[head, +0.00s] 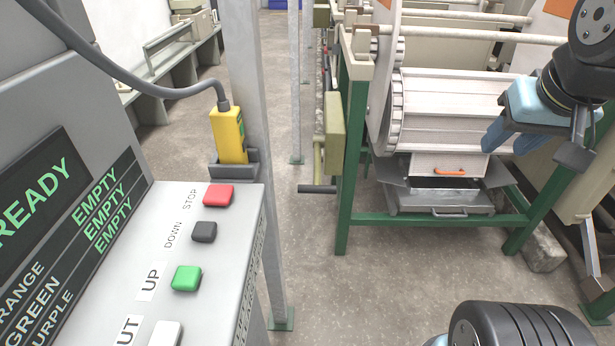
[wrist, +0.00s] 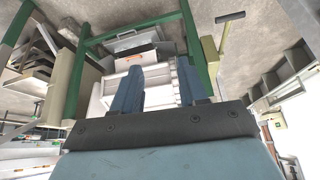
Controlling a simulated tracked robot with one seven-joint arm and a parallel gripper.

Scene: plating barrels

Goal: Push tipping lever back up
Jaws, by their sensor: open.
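The tipping lever (head: 317,160) is a pale yellow rod with a dark grip at its lower end. It hangs beside the green-framed barrel stand, below an olive box, in the head view. In the wrist view the lever (wrist: 224,34) shows at the upper right, its dark grip toward the top. My gripper (head: 508,143) is at the right in the head view, in front of the white barrel (head: 455,110). In the wrist view my gripper (wrist: 157,68) has its two blue fingers apart, with nothing held. It is well apart from the lever.
A grey tray (head: 440,203) and a white panel with an orange handle (head: 450,171) sit under the barrel. A control panel (head: 215,240) with coloured buttons and a grey post (head: 258,120) stand at the left. The floor (head: 350,275) between is clear.

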